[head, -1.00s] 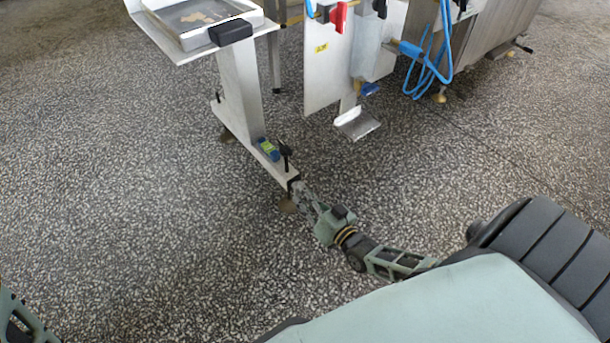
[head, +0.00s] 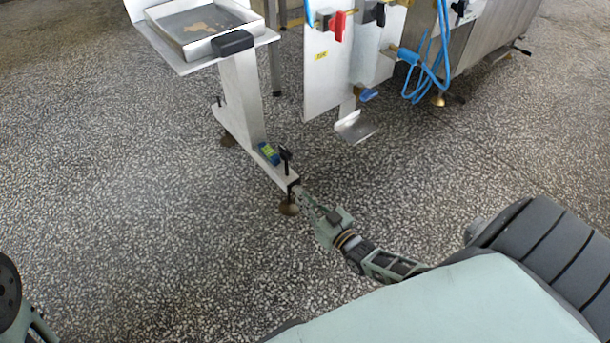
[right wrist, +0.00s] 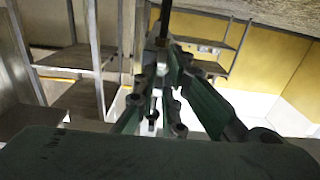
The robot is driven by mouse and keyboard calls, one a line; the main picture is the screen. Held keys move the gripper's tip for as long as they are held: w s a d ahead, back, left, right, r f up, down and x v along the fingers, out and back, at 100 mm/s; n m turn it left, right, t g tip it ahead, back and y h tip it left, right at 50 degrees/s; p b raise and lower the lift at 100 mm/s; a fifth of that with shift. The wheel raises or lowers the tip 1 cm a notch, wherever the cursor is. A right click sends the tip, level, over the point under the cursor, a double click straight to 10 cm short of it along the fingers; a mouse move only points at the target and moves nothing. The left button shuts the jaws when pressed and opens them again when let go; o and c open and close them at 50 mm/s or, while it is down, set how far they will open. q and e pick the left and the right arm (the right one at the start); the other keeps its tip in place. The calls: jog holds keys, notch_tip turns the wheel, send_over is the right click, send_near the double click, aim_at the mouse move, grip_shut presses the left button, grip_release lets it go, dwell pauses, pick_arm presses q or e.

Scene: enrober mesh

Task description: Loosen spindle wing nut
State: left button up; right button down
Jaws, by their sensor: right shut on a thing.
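The stand's low metal beam (head: 240,130) ends near my right gripper (head: 298,192). A spindle foot with a round brass-coloured pad (head: 289,209) is under that end. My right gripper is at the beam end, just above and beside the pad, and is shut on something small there. The wing nut itself cannot be made out; the fingers cover that spot. In the right wrist view the fingers (right wrist: 158,90) come together at a dark upright rod (right wrist: 164,25). My left gripper is out of view; only part of my left arm shows at the lower left.
A green-and-blue level (head: 269,153) and a black upright handle (head: 286,155) sit on the beam. Above is a tray (head: 205,47) on the stand. A panel with a red handle (head: 338,25) and blue hoses (head: 430,75) stand behind. The speckled floor is clear around.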

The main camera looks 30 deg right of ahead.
jog(key=shift+f, duration=0.1)
jog(key=c, duration=1.8)
grip_release()
jog(key=shift+c, duration=0.2)
jog(key=s+d, duration=0.1)
jog(key=s, duration=1.1)
